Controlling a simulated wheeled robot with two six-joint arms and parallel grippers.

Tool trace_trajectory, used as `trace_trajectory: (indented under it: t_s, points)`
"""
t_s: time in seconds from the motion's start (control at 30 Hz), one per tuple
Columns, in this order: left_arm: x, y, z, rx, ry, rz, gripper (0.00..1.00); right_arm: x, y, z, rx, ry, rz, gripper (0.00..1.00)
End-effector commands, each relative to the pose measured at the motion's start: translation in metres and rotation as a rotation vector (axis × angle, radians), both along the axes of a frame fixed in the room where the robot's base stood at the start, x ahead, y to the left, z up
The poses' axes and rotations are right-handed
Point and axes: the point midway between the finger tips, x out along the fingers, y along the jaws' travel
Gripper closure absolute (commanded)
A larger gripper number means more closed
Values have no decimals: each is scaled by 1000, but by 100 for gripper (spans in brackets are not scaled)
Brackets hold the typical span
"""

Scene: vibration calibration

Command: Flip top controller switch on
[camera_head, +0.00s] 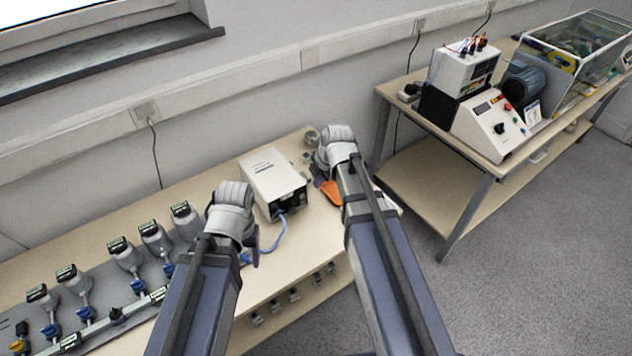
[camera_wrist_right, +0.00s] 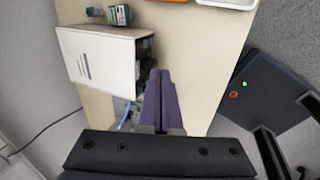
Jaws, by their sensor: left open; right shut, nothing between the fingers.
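A white box-shaped unit (camera_head: 272,180) with a dark front face and a blue cable stands on the near bench; I take it for the controller. It also shows in the right wrist view (camera_wrist_right: 98,65). No switch can be made out on its dark face. My right gripper (camera_head: 317,174) is to the right of the box, apart from it in the head view. Its fingers (camera_wrist_right: 160,98) are shut and empty, in front of part of the dark face in the wrist view. My left gripper (camera_head: 252,250) is open, left of the box near the blue cable; its fingers are mostly hidden.
An orange tray (camera_head: 331,190) lies right of the box. Several grey valve-like units with labels (camera_head: 125,254) line the bench's left part. A second table (camera_head: 400,100) at right holds a white panel with knobs (camera_head: 490,126), a motor (camera_head: 524,84) and a clear tank (camera_head: 580,48).

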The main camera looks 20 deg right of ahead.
Motion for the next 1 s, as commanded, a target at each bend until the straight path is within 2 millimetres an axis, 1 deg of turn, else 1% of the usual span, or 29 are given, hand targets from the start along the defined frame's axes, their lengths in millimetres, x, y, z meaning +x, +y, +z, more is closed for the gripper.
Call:
trace_trajectory:
  t_s: [0.03, 0.13, 0.47, 0.67, 0.87, 1.0]
  points:
    - [0, 0, -6, 0, 0, 0, 36, -1, 0, -7, -1, 2, 0, 100]
    - [0, 0, -14, 0, 0, 0, 36, -4, 0, -15, -2, 5, 0, 100]
    - [0, 0, -12, 0, 0, 0, 36, -4, 0, -13, -2, 7, 0, 100]
    - [0, 0, -21, 0, 0, 0, 36, -2, 1, -21, -3, 6, 1, 100]
    - [0, 0, -41, 0, 0, 0, 36, 4, 3, -41, -3, 6, 1, 100]
    - [0, 0, -60, 0, 0, 0, 36, 10, 5, -61, -3, 6, 2, 100]
